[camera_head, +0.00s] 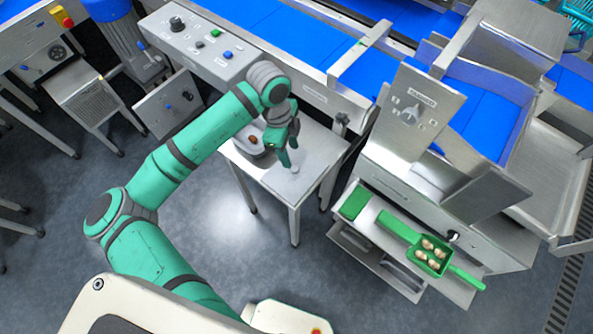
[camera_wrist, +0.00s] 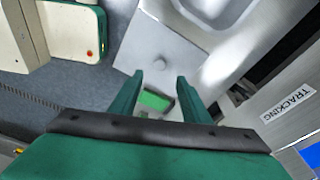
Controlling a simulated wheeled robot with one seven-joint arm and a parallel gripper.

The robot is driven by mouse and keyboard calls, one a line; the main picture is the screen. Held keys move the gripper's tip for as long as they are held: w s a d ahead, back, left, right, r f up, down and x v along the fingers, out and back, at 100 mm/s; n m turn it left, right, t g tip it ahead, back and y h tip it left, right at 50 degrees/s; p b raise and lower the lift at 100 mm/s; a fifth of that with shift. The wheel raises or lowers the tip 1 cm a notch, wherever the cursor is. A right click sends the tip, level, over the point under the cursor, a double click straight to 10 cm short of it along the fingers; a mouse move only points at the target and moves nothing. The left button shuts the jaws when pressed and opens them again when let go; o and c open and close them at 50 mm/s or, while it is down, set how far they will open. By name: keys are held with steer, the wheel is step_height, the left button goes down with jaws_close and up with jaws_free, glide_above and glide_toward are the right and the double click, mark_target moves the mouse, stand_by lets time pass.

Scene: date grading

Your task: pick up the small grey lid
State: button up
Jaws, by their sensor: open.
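The small grey lid (camera_head: 283,181) looks like a flat, pale plate with a small round knob, lying on a small metal table. In the wrist view the lid (camera_wrist: 152,42) and its knob show just beyond my fingertips. My gripper (camera_head: 288,158) is over the table by the knob, pointing down. In the wrist view my gripper (camera_wrist: 160,78) has its two green fingers apart with nothing held between them. I cannot tell whether a finger touches the knob. In the head view the fingers partly hide the lid.
A grey dish (camera_head: 243,147) with a brown item stands beside the lid. To the right, a metal machine (camera_head: 400,165) rises close to the table. A green scoop (camera_head: 437,250) with several dates lies on its lower shelf. A control box (camera_head: 205,50) is behind. Floor at the front left is clear.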

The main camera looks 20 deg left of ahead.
mark_target(294, 168)
step_height(294, 168, down, 3)
steer(key=shift+s, duration=0.15)
steer(key=shift+d+f, duration=0.2)
steer(key=shift+f, duration=0.7)
steer(key=shift+d+f, duration=0.2)
steer(key=shift+f, duration=0.65)
steer(key=shift+d+f, duration=0.2)
steer(key=shift+f, duration=0.7)
jaws_close()
